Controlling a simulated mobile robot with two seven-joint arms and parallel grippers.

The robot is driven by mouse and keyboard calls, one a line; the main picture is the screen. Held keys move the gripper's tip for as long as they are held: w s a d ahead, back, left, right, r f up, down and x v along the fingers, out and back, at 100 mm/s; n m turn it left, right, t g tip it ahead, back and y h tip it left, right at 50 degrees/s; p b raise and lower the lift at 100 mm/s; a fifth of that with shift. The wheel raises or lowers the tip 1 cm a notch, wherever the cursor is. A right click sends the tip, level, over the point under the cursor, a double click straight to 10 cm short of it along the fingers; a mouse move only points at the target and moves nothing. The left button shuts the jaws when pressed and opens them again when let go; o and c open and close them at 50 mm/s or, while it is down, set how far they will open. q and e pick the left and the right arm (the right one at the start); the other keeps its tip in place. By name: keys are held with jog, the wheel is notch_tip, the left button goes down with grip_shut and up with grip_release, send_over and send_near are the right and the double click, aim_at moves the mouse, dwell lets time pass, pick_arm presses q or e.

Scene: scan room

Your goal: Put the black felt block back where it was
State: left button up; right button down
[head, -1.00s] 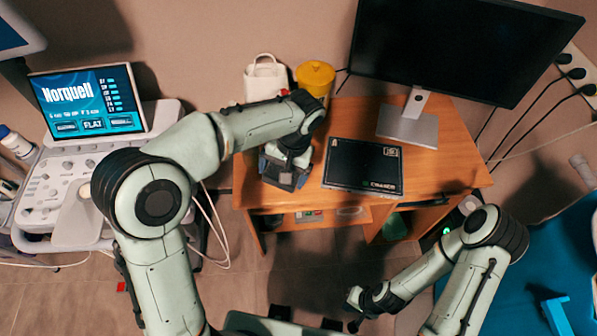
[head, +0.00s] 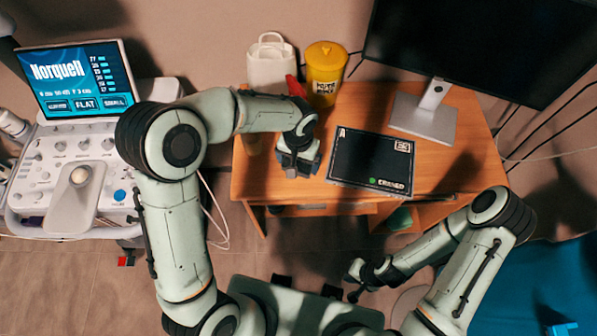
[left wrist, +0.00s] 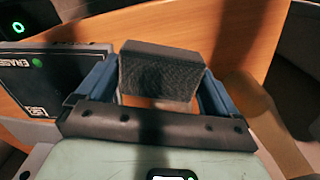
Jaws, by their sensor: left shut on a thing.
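The black felt block (left wrist: 162,74) shows in the left wrist view, held between the blue fingers of my left gripper (left wrist: 155,90). In the head view my left gripper (head: 299,165) is over the left part of the wooden desk (head: 258,182), and the block is hidden there by the gripper and wrist. A black board marked ERASED (head: 371,162) lies on the desk just right of my left gripper; it also shows at the left in the left wrist view (left wrist: 60,80). My right gripper (head: 354,282) is low in front of the desk, away from it; its fingers are too small to judge.
A monitor on a grey stand (head: 424,118) is at the desk's back right. A yellow bin (head: 326,75) and a white bag (head: 271,68) stand behind the desk's left part. An ultrasound console (head: 75,180) is at the left, a blue bed (head: 520,285) at the lower right.

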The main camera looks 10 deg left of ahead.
aim_at(298, 162)
pick_arm(q)
notch_tip(298, 162, down, 7)
jog(key=shift+f, duration=0.2)
dwell(0.3)
jog(key=o, duration=0.5)
jog(key=shift+o, duration=0.3)
notch_tip(298, 162, up, 12)
jog(key=shift+r, duration=0.1)
jog(key=shift+s, duration=0.1)
dwell(0.3)
